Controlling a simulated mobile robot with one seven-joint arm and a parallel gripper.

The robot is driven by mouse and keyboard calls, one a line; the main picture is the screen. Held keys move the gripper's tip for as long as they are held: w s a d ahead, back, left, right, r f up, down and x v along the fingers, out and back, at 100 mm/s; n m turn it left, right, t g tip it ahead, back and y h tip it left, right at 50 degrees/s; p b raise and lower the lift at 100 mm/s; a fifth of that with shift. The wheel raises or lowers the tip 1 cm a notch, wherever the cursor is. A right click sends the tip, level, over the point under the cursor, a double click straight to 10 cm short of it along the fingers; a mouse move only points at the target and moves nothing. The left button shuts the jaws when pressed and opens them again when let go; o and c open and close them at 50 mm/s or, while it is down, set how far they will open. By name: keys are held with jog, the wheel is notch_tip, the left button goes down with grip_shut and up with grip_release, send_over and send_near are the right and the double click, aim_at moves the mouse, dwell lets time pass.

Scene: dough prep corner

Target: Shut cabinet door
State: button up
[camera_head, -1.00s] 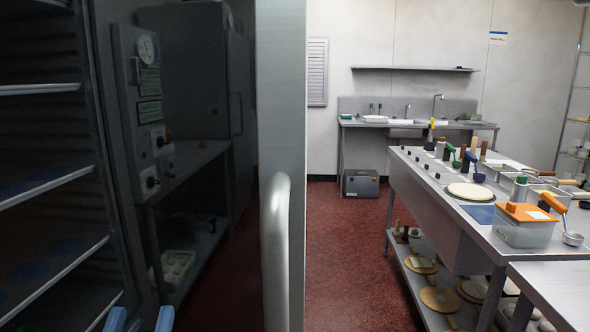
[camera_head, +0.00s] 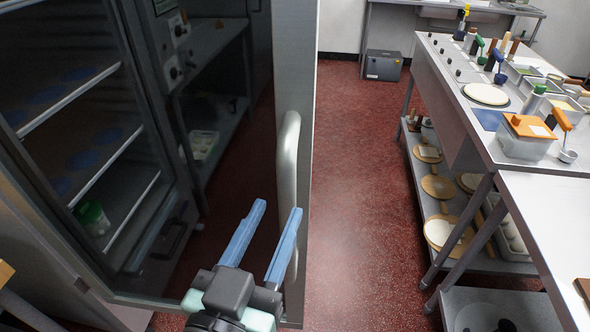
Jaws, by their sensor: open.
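The cabinet door (camera_head: 294,75) has a pale metal frame and a dark glass pane, and it stands open. Its upright, curved metal handle (camera_head: 287,150) is near the frame's right edge. The cabinet interior, with wire shelves (camera_head: 75,95), shows at the left. My gripper (camera_head: 277,212) has two blue fingers, spread apart with nothing gripped. It is low in front of the door, by the lower half of the handle. The right finger overlaps the handle in the picture and hides part of it; I cannot tell whether they touch.
A green-lidded container (camera_head: 92,218) sits low in the cabinet. A steel worktable (camera_head: 445,75) with tubs and tools stands at the right, with boards on its lower shelf. A grey box (camera_head: 382,65) is at the back. Red floor (camera_head: 355,200) between door and tables is clear.

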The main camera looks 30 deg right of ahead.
aim_at(294, 175)
jog(key=p+x, duration=0.2)
jog(key=x, duration=0.6)
jog(key=shift+w+d+r, duration=0.1)
jog(key=shift+d, duration=0.15)
grip_shut()
dwell(1.0)
